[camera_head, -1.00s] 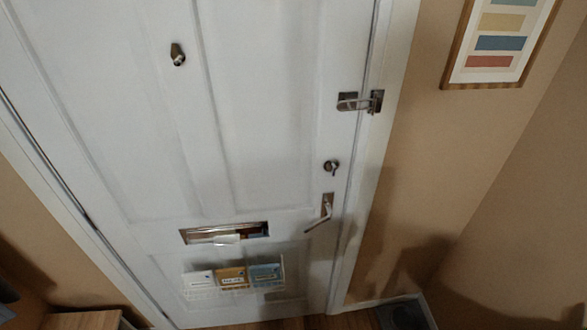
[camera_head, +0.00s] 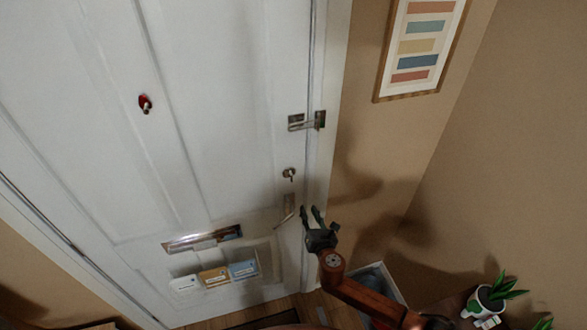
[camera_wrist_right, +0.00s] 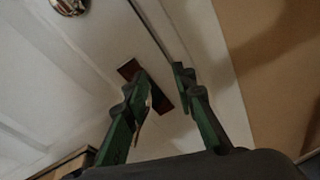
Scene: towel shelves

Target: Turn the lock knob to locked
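The lock knob (camera_head: 289,174) is a small round metal piece with a short turn on the white door (camera_head: 225,100), above the lever handle (camera_head: 286,209). My right gripper (camera_head: 311,210) is just right of the lever handle and lower than the knob, apart from the knob. In the right wrist view its two green-black fingers (camera_wrist_right: 160,75) stand open, with the handle's brown-looking plate (camera_wrist_right: 130,69) behind them. A round metal piece, which looks like the lock knob (camera_wrist_right: 68,4), is cut off at the top left. My left gripper is not in view.
A latch (camera_head: 306,121) sits above the knob at the door's edge. A mail slot (camera_head: 202,239) and a rack with cards (camera_head: 214,277) are lower left. A framed picture (camera_head: 420,45) hangs on the wall. A potted plant (camera_head: 492,298) stands lower right.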

